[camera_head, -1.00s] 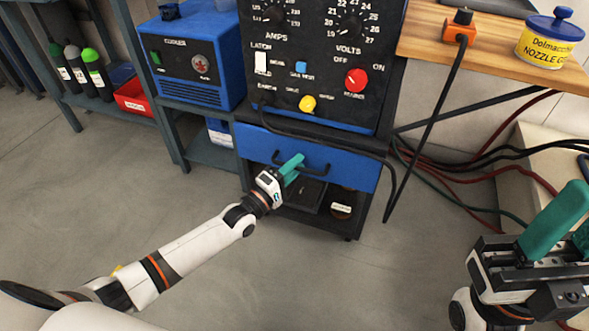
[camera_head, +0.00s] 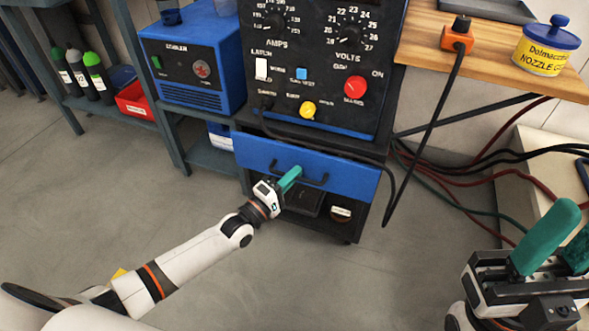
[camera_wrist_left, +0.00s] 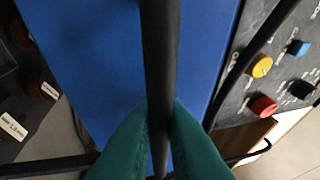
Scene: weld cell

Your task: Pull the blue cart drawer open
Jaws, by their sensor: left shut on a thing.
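The blue cart drawer (camera_head: 347,178) sits below the welder's control panel, with a dark bar handle (camera_head: 316,183) across its front. My left gripper (camera_head: 290,178) is at the left part of this handle, with its teal fingers shut on it. In the left wrist view the handle (camera_wrist_left: 160,50) runs between the two teal fingers (camera_wrist_left: 160,128), with the blue drawer front (camera_wrist_left: 100,60) behind. I cannot tell whether the drawer stands slightly out. My right gripper (camera_head: 562,245) is at the lower right, away from the cart, open and empty; the picture's edge cuts off part of it.
A black cable (camera_head: 392,190) hangs past the drawer's right side. An open shelf (camera_head: 305,202) with a dark box lies below the drawer. A blue cooler (camera_head: 195,62) stands at the left, a wooden bench (camera_head: 480,60) at the right. The floor in front is clear.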

